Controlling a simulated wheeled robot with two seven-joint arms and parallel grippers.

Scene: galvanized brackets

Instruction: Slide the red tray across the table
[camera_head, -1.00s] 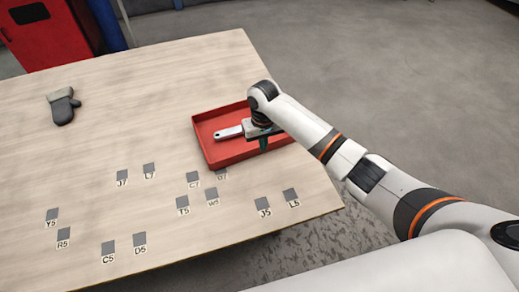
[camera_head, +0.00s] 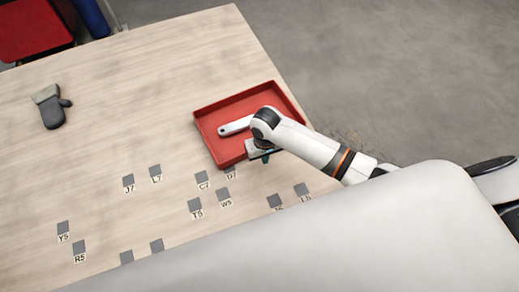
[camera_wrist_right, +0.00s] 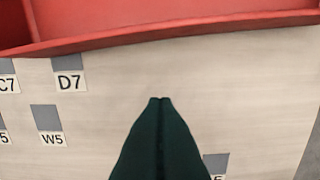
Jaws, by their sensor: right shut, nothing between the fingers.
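The red tray (camera_head: 207,135) lies on the wooden table, near its right edge in the head view. Its near wall (camera_wrist_right: 150,38) crosses the top of the right wrist view. A pale flat bar (camera_head: 234,126) with a hole at one end lies in the tray, partly hidden by my arm. My right gripper (camera_head: 265,158) is at the tray's near side. In the wrist view its dark fingers (camera_wrist_right: 161,98) are shut and empty, over bare table just outside the near wall. A gap shows between fingertips and wall in that view; height is unclear. My left gripper is out of view.
Grey labelled squares, such as D7 (camera_wrist_right: 68,62) and W5 (camera_wrist_right: 47,118), mark the table on the near side of the tray. The table (camera_head: 140,100) is clear left of the tray.

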